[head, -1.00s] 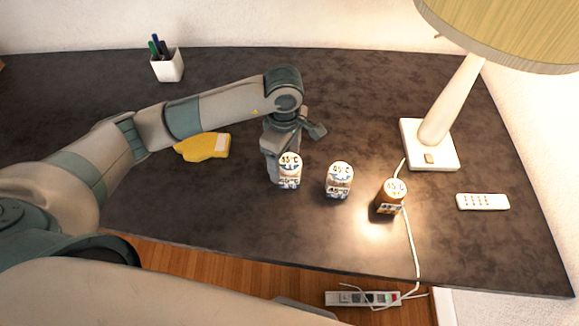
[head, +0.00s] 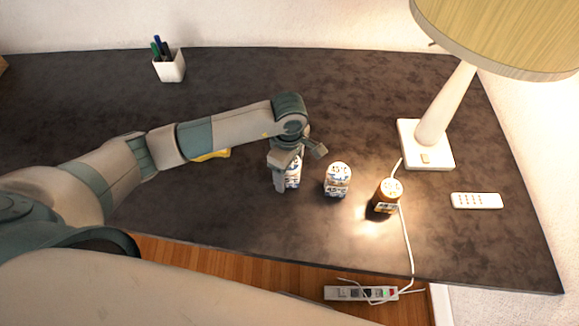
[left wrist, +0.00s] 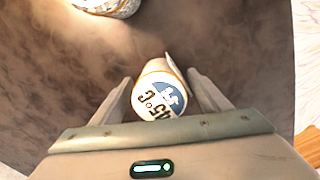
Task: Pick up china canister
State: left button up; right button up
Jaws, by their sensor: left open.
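A white and blue china canister (head: 293,180) with "45°C" lettering stands on the dark desk, partly hidden by my left gripper (head: 286,180). A similar canister (head: 338,179) stands just to its right. In the left wrist view, one canister (left wrist: 158,97) lies between the two fingers of my left gripper (left wrist: 160,88). The fingers are open, one on each side of it; I cannot tell whether either touches it. Part of another canister (left wrist: 106,5) shows at the top left there. My right gripper is not in view.
A brown jar (head: 385,197) stands right of the canisters, with a white cable beside it. A lamp (head: 434,115) and a remote (head: 477,201) are farther right. A pen cup (head: 170,68) stands at the back left. A yellow item (head: 212,155) is mostly behind my arm.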

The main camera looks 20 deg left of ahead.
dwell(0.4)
pick_arm(q)
jog(key=c, duration=1.3)
jog(key=shift+w+r, duration=0.1)
jog(key=shift+r+b, duration=0.55)
notch_tip(320, 180, up, 2)
jog(key=shift+r+b, duration=0.15)
jog(key=shift+b, duration=0.55)
jog(key=s+d+r+b, duration=0.1)
jog(key=d+r, duration=0.1)
jog(key=d, duration=0.1)
jog(key=s+d+r+b, duration=0.1)
jog(key=d+r, duration=0.2)
jog(key=d, duration=0.1)
jog(key=s+d+r+b, duration=0.1)
jog(key=d+r+b, duration=0.1)
jog(key=d, duration=0.2)
jog(key=shift+d+r, duration=0.15)
jog(key=shift+r, duration=0.05)
